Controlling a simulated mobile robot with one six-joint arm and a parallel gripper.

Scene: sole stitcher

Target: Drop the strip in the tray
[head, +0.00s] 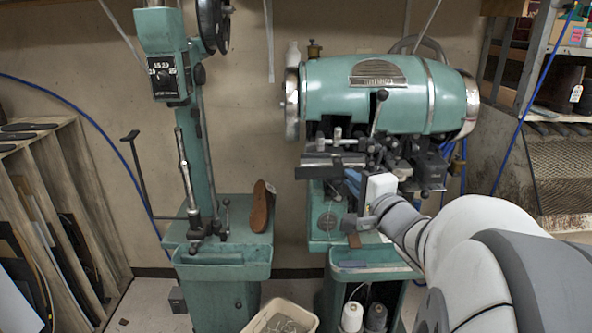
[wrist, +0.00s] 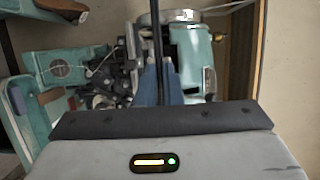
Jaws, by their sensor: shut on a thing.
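My gripper (head: 353,180) is in front of the green stitching machine, its blue fingers shut on a thin dark strip (head: 322,173). In the wrist view the strip (wrist: 158,38) stands edge-on between the two blue fingers (wrist: 159,85) and runs up out of the picture. The strip is held in the air; whether it touches the machine behind it I cannot tell. A green tray-like ledge (head: 385,273) is on the machine's stand below my gripper. A cream tub (head: 262,318) with light scraps in it is on the floor, cut off by the lower edge.
The green stitcher's head (head: 385,92) is close behind my gripper. A second green machine (head: 205,150) stands at left with a brown sole (head: 262,206) on its base. A wooden rack (head: 75,180) is far left and shelves (head: 560,130) are right. White spools (head: 352,316) sit under the ledge.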

